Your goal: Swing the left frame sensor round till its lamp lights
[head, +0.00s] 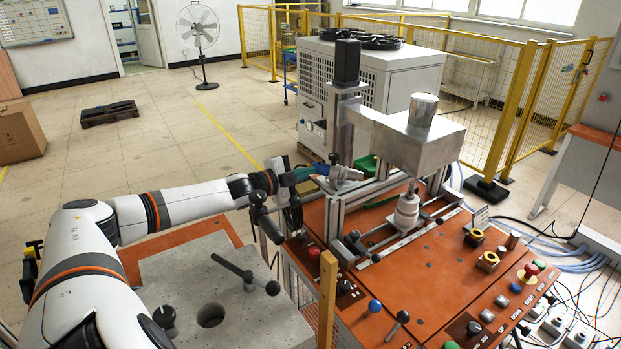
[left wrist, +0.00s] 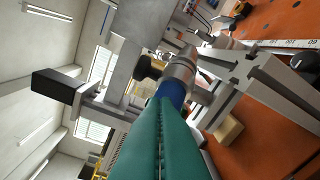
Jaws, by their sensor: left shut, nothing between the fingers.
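The left frame sensor (head: 349,173) looks like a silver cylinder with a black knob, mounted on the left upright of the metal frame (head: 334,215). In the left wrist view the silver sensor body (left wrist: 181,72) has a blue end facing my fingers. My left gripper (head: 322,169) reaches in from the left at the sensor's height. Its long green fingers (left wrist: 170,102) are shut with nothing between them. Their tips overlap the blue end in the wrist view; I cannot tell whether they touch it. I cannot make out a lit lamp. My right gripper is in neither view.
The orange bench top (head: 420,270) carries knobs and buttons. A white chiller cabinet (head: 400,75) stands behind.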

